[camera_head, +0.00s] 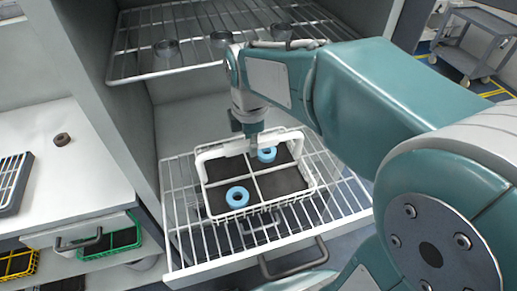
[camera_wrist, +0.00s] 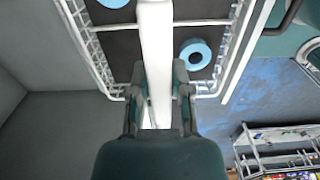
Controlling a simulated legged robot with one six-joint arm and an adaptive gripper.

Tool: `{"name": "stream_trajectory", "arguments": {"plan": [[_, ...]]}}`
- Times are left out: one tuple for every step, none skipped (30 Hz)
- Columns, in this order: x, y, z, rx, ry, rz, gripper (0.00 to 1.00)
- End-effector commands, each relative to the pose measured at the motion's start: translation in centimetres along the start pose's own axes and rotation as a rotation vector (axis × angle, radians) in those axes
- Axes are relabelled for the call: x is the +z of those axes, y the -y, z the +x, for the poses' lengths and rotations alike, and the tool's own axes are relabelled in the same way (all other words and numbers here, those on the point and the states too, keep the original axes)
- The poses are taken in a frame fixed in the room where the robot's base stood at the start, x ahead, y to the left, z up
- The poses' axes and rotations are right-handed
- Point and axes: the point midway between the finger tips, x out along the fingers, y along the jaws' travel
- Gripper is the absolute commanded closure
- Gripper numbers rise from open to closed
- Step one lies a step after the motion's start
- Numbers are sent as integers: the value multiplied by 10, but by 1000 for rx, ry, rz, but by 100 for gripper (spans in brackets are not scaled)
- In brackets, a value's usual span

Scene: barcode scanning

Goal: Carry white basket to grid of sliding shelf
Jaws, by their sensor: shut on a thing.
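The white basket (camera_head: 310,181) has a dark base, white dividers and a tall white handle (camera_head: 218,151). Two blue rings lie in it, one (camera_head: 237,197) in the near left compartment and one (camera_head: 267,154) in the far right. My gripper (camera_head: 252,150) is shut on the handle from above; the handle also shows between my fingers in the wrist view (camera_wrist: 157,70). The basket is over the white wire grid of the pulled-out sliding shelf (camera_head: 185,232). I cannot tell whether its underside touches the grid.
A fixed wire shelf (camera_head: 135,60) above holds several round metal items. A white counter (camera_head: 80,190) with a brown ring (camera_head: 62,139) stands at left, with yellow and green baskets below it. A grey cart (camera_head: 475,45) stands at far right. Bare grid shows around the basket.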

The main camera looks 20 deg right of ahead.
Motion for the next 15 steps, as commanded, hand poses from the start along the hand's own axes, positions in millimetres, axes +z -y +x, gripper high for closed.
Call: {"name": "stream_trajectory", "arguments": {"plan": [[6,-4,9,-3,0,3,100],[9,-6,14,-3,0,3,100],[13,-9,19,-3,0,3,100],[15,-11,23,-2,0,2,100],[17,-13,26,-3,0,2,100],[20,-15,30,-2,0,2,100],[21,-16,32,0,0,2,100],[22,-18,34,0,0,1,100],[23,-18,35,0,0,0,100],[24,-19,37,0,0,0,100],[25,-20,39,0,0,0,100],[27,-21,42,0,0,1,100],[29,-23,44,0,0,1,100],[31,-24,47,-1,0,2,100],[30,-24,53,-2,0,0,100]]}}
